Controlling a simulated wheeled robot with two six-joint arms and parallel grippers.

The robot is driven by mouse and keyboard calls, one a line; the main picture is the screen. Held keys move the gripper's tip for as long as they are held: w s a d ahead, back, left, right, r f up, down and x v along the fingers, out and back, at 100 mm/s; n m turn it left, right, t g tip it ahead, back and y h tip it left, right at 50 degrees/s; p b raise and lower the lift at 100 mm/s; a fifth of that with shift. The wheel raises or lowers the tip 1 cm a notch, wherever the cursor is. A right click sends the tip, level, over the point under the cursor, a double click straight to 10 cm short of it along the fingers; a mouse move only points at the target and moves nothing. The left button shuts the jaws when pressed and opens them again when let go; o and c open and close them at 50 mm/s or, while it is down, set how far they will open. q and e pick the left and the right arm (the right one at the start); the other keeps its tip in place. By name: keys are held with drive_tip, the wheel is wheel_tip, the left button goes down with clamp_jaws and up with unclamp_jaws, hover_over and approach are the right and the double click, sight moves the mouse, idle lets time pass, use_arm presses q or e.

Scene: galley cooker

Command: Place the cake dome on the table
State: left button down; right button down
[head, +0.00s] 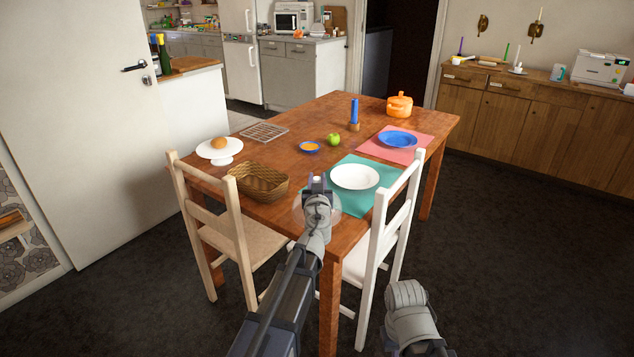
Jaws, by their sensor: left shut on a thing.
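My left gripper (317,183) is at the front edge of the wooden table (290,165), between the two chairs. It is shut on the cake dome (301,209), a clear, faint round shape around and below the jaws, partly hidden by my arm. The dome overlaps the table's front edge and the corner of the green mat in the picture. I cannot tell whether it touches the table. A white cake stand (219,158) with a round brown cake (218,143) stands uncovered at the table's left. My right arm shows at the bottom, but its gripper is out of view.
A wicker basket (262,182) and a white plate (355,176) on a green mat (352,207) flank the dome. A wire rack (264,132), blue bowl (310,147), green apple (334,139) and orange pot (399,105) are farther back. Beige (228,215) and white (381,238) chairs stand in front.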

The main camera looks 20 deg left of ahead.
use_arm(q)
drive_tip(key=shift+f+b, duration=0.4)
drive_tip(key=shift+f, duration=0.05)
drive_tip(key=c, duration=0.7)
unclamp_jaws()
drive_tip(key=shift+o, duration=0.2)
drive_tip(key=shift+r, duration=0.15)
drive_tip(key=shift+r+p, duration=0.55)
drive_tip(key=shift+p, duration=0.15)
drive_tip(key=v, duration=1.2)
drive_tip(key=shift+f, duration=0.2)
